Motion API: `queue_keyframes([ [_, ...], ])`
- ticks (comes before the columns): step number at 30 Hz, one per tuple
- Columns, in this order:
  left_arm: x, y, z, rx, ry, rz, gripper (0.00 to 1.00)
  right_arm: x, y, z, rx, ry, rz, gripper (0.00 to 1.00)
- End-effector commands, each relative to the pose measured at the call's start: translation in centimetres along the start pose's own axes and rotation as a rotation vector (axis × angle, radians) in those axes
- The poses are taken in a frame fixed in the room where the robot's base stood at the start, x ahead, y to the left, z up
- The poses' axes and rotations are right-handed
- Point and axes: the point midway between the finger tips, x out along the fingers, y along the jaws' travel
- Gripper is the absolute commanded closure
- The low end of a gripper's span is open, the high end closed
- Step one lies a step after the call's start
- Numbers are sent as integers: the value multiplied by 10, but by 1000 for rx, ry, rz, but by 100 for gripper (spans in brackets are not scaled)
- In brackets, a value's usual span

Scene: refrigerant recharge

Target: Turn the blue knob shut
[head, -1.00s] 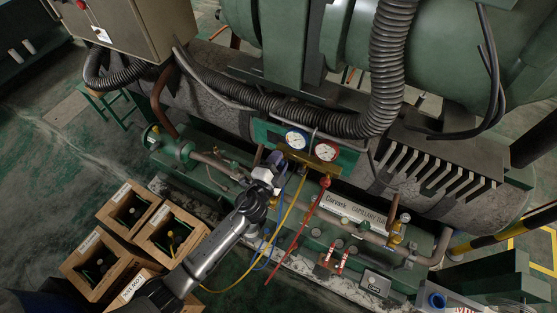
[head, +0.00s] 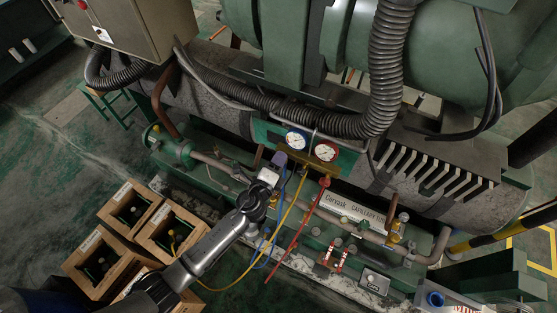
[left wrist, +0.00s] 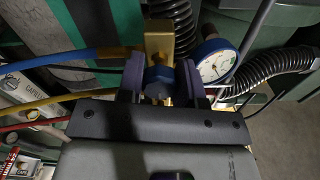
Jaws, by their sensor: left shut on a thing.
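The blue knob (left wrist: 158,80) sits at the end of the brass manifold (left wrist: 159,40), between the two fingers of my left gripper (left wrist: 162,80) in the left wrist view. The fingers are shut on it. In the head view my left gripper (head: 274,168) is at the left end of the brass manifold (head: 306,161), below the blue-rimmed gauge (head: 297,141); its fingers hide the knob there. A red knob (head: 324,181) is at the manifold's other end. My right gripper is not in view.
A red-rimmed gauge (head: 326,151) is beside the blue one. Blue, yellow (head: 290,205) and red (head: 297,233) hoses hang from the manifold near my left arm. Wooden crates (head: 134,206) stand at lower left. Pipes and valves lie to the right.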

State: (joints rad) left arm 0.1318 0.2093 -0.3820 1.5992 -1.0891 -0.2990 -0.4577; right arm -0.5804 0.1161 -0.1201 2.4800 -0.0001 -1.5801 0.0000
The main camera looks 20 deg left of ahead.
Motion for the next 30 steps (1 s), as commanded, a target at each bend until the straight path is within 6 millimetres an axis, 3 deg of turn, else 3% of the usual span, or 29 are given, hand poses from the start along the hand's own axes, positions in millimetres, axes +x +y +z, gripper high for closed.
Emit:
queue_keyframes([
  [17, 0, -1, 0, 26, 1, -2, 90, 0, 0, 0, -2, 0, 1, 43],
  [18, 0, -1, 0, 26, 0, -2, 63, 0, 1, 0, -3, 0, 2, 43],
  [25, 0, 0, 0, 25, 0, -1, 41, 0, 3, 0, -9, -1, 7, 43],
  [30, 0, 0, 0, 24, 0, 0, 41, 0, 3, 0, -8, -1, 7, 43],
])
